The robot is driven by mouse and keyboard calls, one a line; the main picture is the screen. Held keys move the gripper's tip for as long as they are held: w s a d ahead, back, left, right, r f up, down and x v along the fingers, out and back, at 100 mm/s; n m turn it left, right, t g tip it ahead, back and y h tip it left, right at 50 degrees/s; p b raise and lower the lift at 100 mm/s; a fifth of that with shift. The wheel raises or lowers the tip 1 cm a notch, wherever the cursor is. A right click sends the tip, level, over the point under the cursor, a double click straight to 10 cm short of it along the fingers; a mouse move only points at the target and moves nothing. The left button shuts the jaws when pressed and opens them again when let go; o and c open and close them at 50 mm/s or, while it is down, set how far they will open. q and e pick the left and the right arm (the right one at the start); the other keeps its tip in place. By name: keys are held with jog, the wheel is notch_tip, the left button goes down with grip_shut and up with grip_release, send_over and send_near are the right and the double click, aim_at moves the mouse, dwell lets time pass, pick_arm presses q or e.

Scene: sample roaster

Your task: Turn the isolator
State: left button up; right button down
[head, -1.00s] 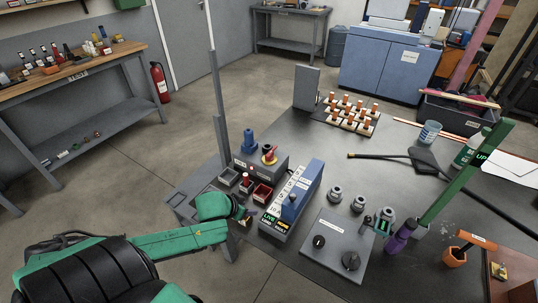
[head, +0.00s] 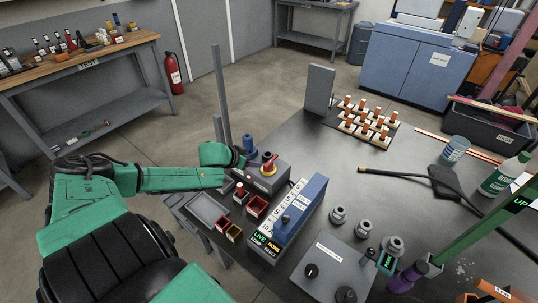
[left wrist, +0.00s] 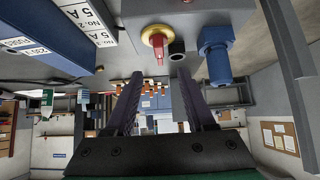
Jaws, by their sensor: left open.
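The isolator is a red handle on a yellow round plate (head: 269,161), on top of a grey box (head: 266,178). It also shows in the left wrist view (left wrist: 157,42), the red handle standing out from the yellow plate. My left gripper (head: 243,157) is just left of the isolator in the head view, beside the blue fitting (head: 249,141). In the left wrist view my left gripper (left wrist: 160,82) is open, its two dark fingers apart with nothing between them. The isolator appears just beyond the fingertips, roughly in line with the gap.
A blue-grey panel (head: 307,203) with switch labels stands right of the isolator box. Small red and yellow bins (head: 257,206) and a grey tray (head: 207,208) sit in front. A grey upright post (head: 221,95) rises behind my left gripper. A control plate (head: 333,268) lies nearer.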

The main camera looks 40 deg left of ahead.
aim_at(268, 164)
pick_arm(q)
jog(key=b+x, duration=0.2)
jog(key=x, duration=0.7)
jog(key=b+x, duration=0.1)
jog(key=x, duration=0.3)
jog(key=shift+d, duration=0.1)
jog(key=shift+w+f, duration=0.1)
jog(key=shift+w, duration=0.1)
pick_arm(e)
jog(key=f, duration=0.4)
jog(key=shift+w+a+f, duration=0.15)
jog(key=shift+w+a, duration=0.05)
jog(key=shift+w, duration=0.1)
pick_arm(q)
jog(key=shift+s, duration=0.1)
grip_shut()
